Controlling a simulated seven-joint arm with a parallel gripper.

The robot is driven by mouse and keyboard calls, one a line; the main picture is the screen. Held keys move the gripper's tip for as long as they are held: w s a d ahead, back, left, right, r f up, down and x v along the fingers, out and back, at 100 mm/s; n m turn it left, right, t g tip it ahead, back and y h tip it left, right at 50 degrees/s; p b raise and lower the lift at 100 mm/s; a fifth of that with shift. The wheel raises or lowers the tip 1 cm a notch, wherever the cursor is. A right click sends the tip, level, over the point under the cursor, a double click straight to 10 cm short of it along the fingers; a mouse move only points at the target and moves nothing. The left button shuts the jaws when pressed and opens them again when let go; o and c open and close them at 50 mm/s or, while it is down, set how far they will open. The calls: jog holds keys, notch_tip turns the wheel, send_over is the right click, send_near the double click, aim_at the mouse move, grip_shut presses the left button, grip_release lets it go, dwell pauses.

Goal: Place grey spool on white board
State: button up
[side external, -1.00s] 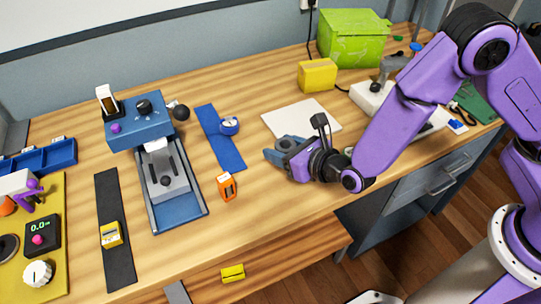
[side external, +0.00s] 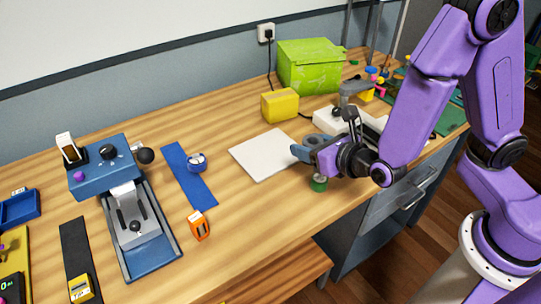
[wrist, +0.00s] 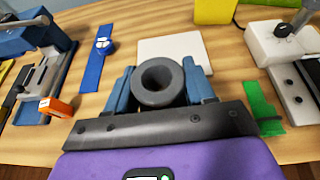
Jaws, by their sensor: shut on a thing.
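The grey spool (wrist: 158,98), a thick ring with an open hole, is between the two blue fingers of my gripper (wrist: 160,84) in the wrist view. The gripper is shut on it. In the side view my gripper (side external: 306,147) is at the right corner of the white board (side external: 263,155), and the spool is hard to tell from the fingers. The board lies flat and looks bare. In the wrist view the board (wrist: 174,47) is beyond the spool, partly hidden by it. The spool's height above the table is hard to judge.
A yellow block (side external: 280,105) and lime box (side external: 310,66) are behind the board. A white machine (side external: 335,120) is to the right. A blue strap (side external: 188,173) and orange block (side external: 199,225) are left.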

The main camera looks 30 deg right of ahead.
jog(key=w+d+m+h, duration=0.1)
jog(key=w+d+h, duration=0.1)
jog(key=d, duration=0.2)
send_over(273, 157)
notch_tip(273, 157, down, 9)
jog(key=shift+s+d+f, duration=0.1)
jog(key=shift+d, duration=0.05)
jog(key=shift+w+f, duration=0.2)
jog(key=shift+f, duration=1.5)
jog(key=shift+f, duration=0.1)
jog(key=o, duration=1)
